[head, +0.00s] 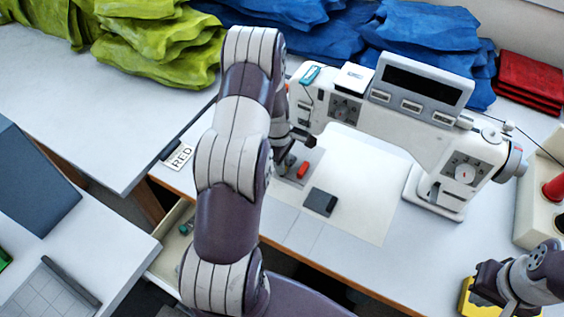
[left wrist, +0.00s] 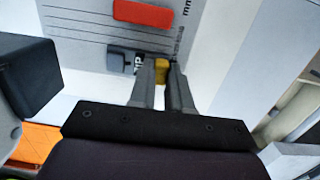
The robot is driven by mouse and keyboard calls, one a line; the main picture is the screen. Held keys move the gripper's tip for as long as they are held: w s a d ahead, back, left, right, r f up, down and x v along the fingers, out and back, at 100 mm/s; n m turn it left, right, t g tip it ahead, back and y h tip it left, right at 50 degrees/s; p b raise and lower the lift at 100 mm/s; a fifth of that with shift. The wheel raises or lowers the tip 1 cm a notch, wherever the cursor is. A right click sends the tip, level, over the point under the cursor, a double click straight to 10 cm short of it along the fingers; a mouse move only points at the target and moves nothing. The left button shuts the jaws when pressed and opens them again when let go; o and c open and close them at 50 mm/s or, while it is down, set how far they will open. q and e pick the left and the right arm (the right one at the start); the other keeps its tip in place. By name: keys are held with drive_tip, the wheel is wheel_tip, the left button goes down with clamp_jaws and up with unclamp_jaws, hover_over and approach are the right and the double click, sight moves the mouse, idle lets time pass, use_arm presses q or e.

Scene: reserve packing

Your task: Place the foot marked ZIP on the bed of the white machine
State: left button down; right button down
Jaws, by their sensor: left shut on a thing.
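The white machine (head: 410,120) stands on the table, with a pale bed area in front of it. My left gripper (head: 302,143) is low over a grey plate (head: 312,160) at the left of the machine; in the left wrist view its fingers (left wrist: 163,78) are closed on a small yellow piece (left wrist: 162,68). White lettering reading "IP" (left wrist: 138,63), partly hidden, sits beside the left finger. A blue-grey block (left wrist: 122,62) and a red block (left wrist: 143,14) lie close by on the lined plate. My right gripper (head: 485,280) is at the lower right; its fingertips are unclear.
A card reading RED (head: 180,157) lies on the table's left edge, above an open drawer (head: 165,262). Blue (head: 420,40), lime (head: 160,45) and red (head: 530,83) cloth stacks stand behind. My left arm hides part of the table.

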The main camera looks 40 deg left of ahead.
use_arm(q)
drive_tip(key=c, duration=1.1)
unclamp_jaws()
drive_tip(key=shift+f, duration=0.1)
drive_tip(key=shift+o, duration=0.2)
